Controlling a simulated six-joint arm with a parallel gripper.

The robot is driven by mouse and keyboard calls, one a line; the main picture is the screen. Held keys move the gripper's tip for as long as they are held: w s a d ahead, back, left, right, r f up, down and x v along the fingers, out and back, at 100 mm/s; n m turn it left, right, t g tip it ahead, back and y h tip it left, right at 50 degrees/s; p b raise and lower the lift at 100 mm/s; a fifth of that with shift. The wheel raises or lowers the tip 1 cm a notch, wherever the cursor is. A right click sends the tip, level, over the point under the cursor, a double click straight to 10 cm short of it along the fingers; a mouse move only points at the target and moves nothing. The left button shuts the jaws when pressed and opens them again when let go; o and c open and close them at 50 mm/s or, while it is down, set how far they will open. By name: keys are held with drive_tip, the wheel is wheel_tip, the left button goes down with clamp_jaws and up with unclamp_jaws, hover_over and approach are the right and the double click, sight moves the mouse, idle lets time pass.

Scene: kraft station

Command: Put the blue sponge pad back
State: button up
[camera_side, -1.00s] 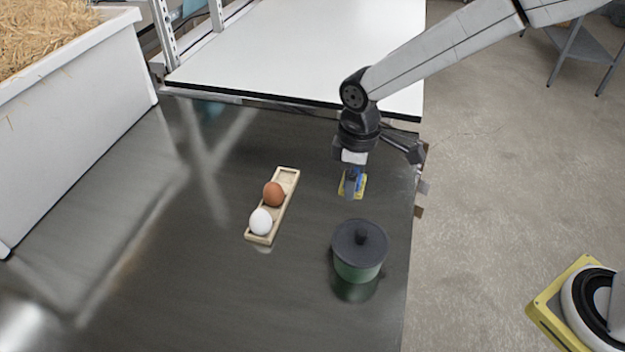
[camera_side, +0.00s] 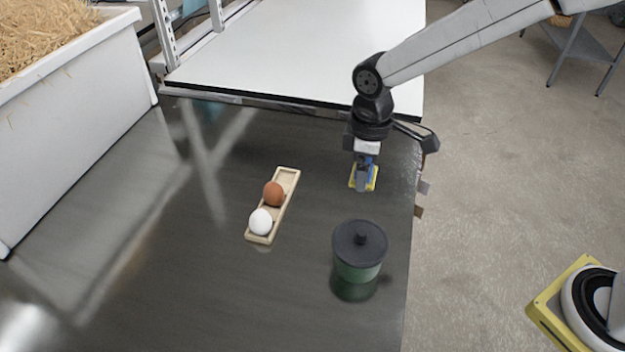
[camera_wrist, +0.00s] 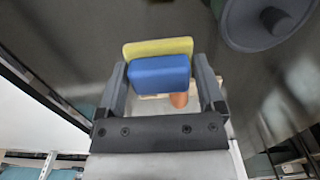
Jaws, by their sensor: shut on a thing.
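The blue sponge pad (camera_side: 370,161) is between the fingers of my gripper (camera_side: 364,176), which is shut on it. A wider yellow slab (camera_side: 372,183) shows under the blue part and seems joined to it. In the wrist view the blue block (camera_wrist: 160,76) fills the space between my gripper's fingers (camera_wrist: 160,66), with the yellow slab (camera_wrist: 150,47) beyond it. The pad is over the right side of the dark table, near its edge. I cannot tell whether its underside touches the table.
A wooden tray (camera_side: 285,203) holds a brown egg (camera_side: 274,193) and a white egg (camera_side: 261,221), left of the pad. A green pot with a dark lid (camera_side: 360,243) stands in front of the pad. A white bin (camera_side: 70,125) is at left. Table at front left is clear.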

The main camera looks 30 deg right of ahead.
drive_tip(key=shift+s+d+r, duration=0.95)
drive_tip(key=shift+d+r, duration=0.2)
drive_tip(key=shift+r, duration=0.4)
hover_over(323, 180)
drive_tip(key=shift+s+f, duration=0.15)
drive_tip(key=shift+f, duration=2.2)
drive_tip(key=shift+s+f, duration=0.15)
drive_tip(key=shift+f, duration=2.2)
drive_tip(key=shift+w+f, duration=0.25)
drive_tip(key=shift+f, duration=1.6)
drive_tip(key=shift+f, duration=0.15)
drive_tip(key=o, duration=0.9)
